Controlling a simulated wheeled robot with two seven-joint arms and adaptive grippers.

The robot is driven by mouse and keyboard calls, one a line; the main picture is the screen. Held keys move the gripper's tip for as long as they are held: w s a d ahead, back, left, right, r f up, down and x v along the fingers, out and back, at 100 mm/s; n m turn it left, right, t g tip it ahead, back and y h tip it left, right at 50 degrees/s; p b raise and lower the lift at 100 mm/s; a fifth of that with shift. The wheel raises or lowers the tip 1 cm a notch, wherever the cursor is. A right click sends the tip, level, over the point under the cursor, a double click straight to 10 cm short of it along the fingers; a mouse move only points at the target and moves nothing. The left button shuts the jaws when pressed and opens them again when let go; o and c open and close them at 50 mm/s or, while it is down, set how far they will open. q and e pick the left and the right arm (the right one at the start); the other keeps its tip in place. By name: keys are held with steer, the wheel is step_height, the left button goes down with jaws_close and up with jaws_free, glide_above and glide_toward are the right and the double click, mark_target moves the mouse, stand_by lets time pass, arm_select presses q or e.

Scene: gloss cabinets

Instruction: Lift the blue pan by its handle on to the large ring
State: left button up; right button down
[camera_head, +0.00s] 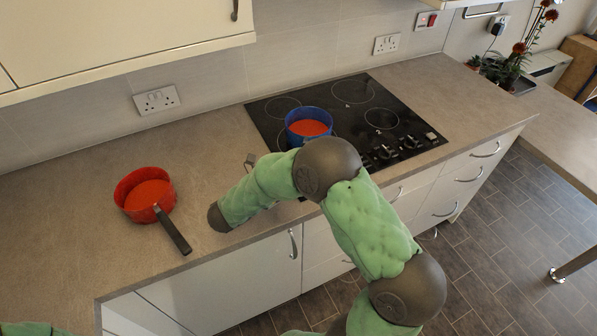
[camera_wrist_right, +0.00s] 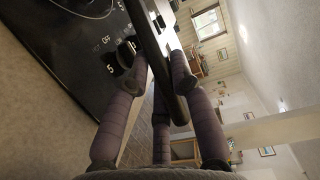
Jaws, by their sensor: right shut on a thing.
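The blue pan (camera_head: 308,124), with red contents, is upright at the left part of the black hob (camera_head: 432,134). I cannot tell whether its base touches the glass. Its handle is hidden behind my right arm in the head view. In the right wrist view a dark handle (camera_wrist_right: 158,62) runs between the purple fingers of my right gripper (camera_wrist_right: 156,66), which is shut on it beside the hob knobs. The pan's body is outside the wrist view. Ring outlines show behind and right of the pan; its underside hides part of the hob. My left gripper is out of view.
A red pan (camera_head: 147,194) with red contents stands on the worktop (camera_head: 75,215) at the left, its black handle (camera_head: 172,230) towards the front edge. Control knobs (camera_head: 385,152) line the hob's front right. Wall cupboards (camera_head: 110,35) overhang the back left.

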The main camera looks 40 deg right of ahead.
steer(key=shift+f+b, duration=0.35)
steer(key=c, duration=1)
jaws_free()
steer(key=shift+f, duration=0.2)
steer(key=shift+a+r, duration=0.2)
steer(key=shift+a, duration=1.8)
steer(key=shift+a+r, duration=0.15)
steer(key=shift+a, duration=1.8)
